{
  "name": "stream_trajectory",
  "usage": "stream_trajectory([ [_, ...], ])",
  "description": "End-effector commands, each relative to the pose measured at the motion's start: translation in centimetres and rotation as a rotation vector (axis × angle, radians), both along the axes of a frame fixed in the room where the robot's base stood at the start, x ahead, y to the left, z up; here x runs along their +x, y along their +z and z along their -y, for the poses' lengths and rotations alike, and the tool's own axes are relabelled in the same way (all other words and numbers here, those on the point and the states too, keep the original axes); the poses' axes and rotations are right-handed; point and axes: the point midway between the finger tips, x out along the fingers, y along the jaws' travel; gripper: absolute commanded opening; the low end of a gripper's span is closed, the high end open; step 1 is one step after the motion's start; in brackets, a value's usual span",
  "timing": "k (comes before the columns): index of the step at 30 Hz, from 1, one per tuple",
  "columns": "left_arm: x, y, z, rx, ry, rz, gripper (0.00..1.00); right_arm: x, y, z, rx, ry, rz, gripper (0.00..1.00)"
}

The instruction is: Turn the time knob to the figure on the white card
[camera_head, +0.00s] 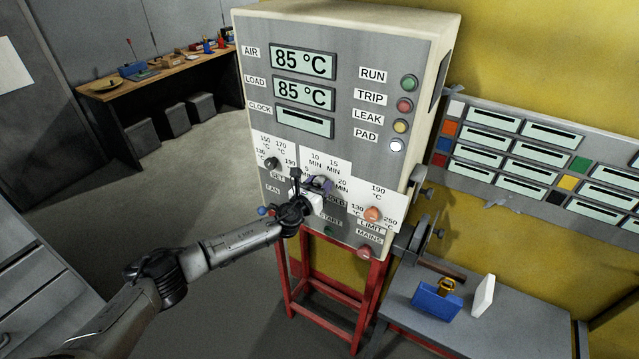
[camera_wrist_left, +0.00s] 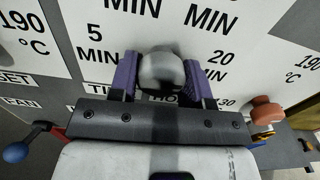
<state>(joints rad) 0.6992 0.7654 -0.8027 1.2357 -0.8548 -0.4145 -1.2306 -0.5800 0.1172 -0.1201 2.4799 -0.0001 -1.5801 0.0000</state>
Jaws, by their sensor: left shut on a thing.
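The time knob (camera_wrist_left: 161,70) is a round grey knob on the oven panel, with 5, 10, 15 and 20 MIN marks around it. My left gripper (camera_head: 316,187) is at this knob and hides most of it in the head view. In the left wrist view the purple fingers of the left gripper (camera_wrist_left: 163,82) are shut on the knob, one on each side. The knob's pointer cannot be made out. A blank-looking white slab (camera_head: 483,296) stands on the bench at the right; I cannot tell whether it is the card, and no figure is readable. My right gripper is not in view.
The orange limit knob (camera_head: 373,214) is right of the time knob, and a dark temperature knob (camera_head: 271,163) is left. A red mains knob (camera_head: 366,252) sits below. A blue box (camera_head: 437,302) stands on the grey bench.

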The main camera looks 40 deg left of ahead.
Motion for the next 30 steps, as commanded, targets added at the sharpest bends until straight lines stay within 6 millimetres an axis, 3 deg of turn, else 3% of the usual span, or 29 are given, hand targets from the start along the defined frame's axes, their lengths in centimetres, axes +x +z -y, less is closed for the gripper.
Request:
stream_trajectory([
  [19,0.01,0.01,-0.03,0.041,0.001,-0.005,0.21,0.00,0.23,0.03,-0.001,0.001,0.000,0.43],
  [20,0.01,0.01,-0.02,0.040,0.001,-0.005,0.47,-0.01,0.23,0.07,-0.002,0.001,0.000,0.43],
  [26,0.00,0.01,-0.02,0.040,0.000,-0.005,0.66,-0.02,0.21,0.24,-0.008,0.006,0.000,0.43],
  [30,0.00,0.01,-0.02,0.040,0.000,-0.005,0.68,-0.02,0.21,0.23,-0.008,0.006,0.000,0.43],
])
